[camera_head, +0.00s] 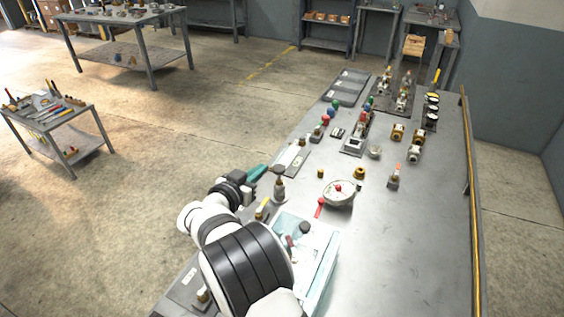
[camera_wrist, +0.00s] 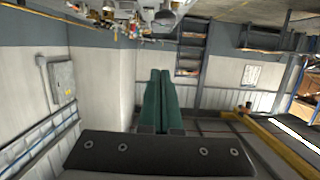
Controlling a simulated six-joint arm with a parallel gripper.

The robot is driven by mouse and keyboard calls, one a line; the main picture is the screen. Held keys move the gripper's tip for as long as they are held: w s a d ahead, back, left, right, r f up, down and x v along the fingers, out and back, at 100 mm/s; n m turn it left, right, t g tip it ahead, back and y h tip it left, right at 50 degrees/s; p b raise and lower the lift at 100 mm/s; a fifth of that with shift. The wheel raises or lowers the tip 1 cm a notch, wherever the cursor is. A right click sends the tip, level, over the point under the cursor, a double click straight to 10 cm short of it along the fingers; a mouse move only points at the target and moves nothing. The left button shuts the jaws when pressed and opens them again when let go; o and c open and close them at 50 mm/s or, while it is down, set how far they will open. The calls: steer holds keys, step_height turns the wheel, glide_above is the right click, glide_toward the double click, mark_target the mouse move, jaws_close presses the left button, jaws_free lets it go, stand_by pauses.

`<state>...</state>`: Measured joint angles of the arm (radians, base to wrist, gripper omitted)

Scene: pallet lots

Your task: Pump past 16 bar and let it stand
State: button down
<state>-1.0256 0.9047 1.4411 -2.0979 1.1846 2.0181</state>
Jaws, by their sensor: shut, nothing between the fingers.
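My gripper (camera_head: 261,169) is at the left edge of the metal bench (camera_head: 405,245), above it or just beside it; I cannot tell its height. Its teal fingers are together and empty; the wrist view shows them side by side (camera_wrist: 160,76). A round pale gauge (camera_head: 338,194) with a red spot at its middle stands right of the gripper; its reading is too small to tell. A red lever or handle (camera_head: 319,208) is beside the gauge. A light-blue box-like tank (camera_head: 327,262) with a dark knob (camera_head: 304,228) sits nearer me, partly hidden by my arm. I cannot make out a pump handle for sure.
A dark-topped brass fitting (camera_head: 279,186) stands close right of my gripper. Several valves and fittings (camera_head: 398,132) crowd the bench's far part. A yellow-edged rail (camera_head: 474,210) runs along its right side. The bench's near right is clear. A tool cart (camera_head: 50,117) stands left.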

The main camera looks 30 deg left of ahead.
steer(key=shift+a, duration=0.15)
steer(key=shift+f, duration=0.1)
glide_above(279, 170)
steer(key=s, duration=0.2)
step_height(279, 170, down, 2)
steer(key=f, duration=0.4)
steer(key=shift+w+a+f, duration=0.1)
steer(key=shift+w+f, duration=0.1)
steer(key=shift+f, duration=0.1)
